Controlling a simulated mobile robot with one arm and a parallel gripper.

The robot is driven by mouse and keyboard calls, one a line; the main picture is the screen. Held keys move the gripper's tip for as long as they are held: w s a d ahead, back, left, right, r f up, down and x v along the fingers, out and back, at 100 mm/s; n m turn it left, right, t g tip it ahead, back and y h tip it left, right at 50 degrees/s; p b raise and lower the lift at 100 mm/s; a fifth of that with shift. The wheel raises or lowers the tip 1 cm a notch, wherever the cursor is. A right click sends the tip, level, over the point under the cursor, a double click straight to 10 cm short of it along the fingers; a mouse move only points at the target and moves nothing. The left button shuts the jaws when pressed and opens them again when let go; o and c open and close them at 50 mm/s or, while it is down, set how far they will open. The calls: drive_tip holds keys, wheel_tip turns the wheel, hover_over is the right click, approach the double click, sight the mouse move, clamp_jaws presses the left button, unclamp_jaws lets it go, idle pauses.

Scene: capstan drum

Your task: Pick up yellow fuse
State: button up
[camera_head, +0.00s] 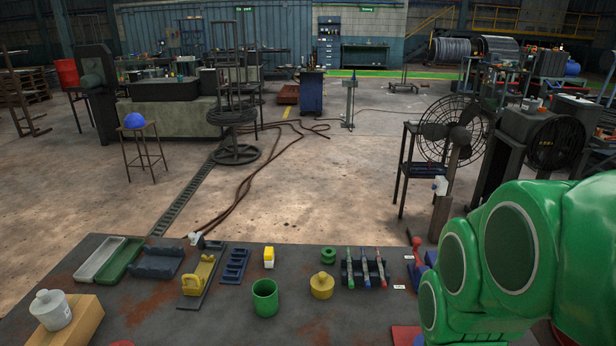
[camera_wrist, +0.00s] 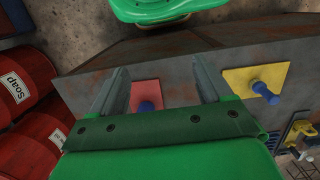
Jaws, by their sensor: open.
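A small upright yellow block with a whitish side (camera_head: 268,258) stands near the middle of the table in the head view. It looks like the yellow fuse, though it is too small to be sure. It stands between a blue slotted rack and a green ring. My gripper (camera_wrist: 160,82) shows in the wrist view with its two fingers wide apart and nothing held. A red plate with a blue peg (camera_wrist: 146,96) appears between and beyond the fingers. The fuse is not visible in the wrist view. In the head view my green arm is at the right, away from the fuse.
Around the fuse on the dark table (camera_head: 215,325) are the blue rack (camera_head: 234,266), a green cup (camera_head: 265,298), a yellow flanged cylinder (camera_head: 321,286), a green ring (camera_head: 328,255) and a yellow clamp-like piece (camera_head: 198,278). Red drums (camera_wrist: 22,84) stand left in the wrist view.

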drive_tip(key=shift+w, duration=0.1)
drive_tip(key=m+y, duration=1.1)
drive_tip(key=m, duration=0.2)
hover_over(273, 255)
drive_tip(key=s+d, duration=0.6)
drive_tip(key=s, duration=0.5)
wheel_tip(273, 255, down, 11)
drive_tip(key=w+f+m, duration=0.1)
drive_tip(key=w+f, duration=0.2)
drive_tip(key=w+a+f+m+y, duration=0.1)
drive_tip(key=w+f+m, duration=0.1)
drive_tip(key=w+f, duration=0.2)
drive_tip(key=w+a+f+m+t+y, duration=0.1)
drive_tip(key=w+f, duration=0.2)
drive_tip(key=w, duration=0.1)
drive_tip(key=shift+a+f, duration=0.15)
drive_tip(key=shift+a, duration=0.05)
drive_tip(key=shift+x, duration=1.25)
drive_tip(key=shift+w+x, duration=0.2)
drive_tip(key=shift+x, duration=1.1)
drive_tip(key=shift+w+x, duration=0.15)
drive_tip(key=shift+x, duration=1.2)
drive_tip(key=shift+y, duration=0.3)
drive_tip(key=c, duration=1.1)
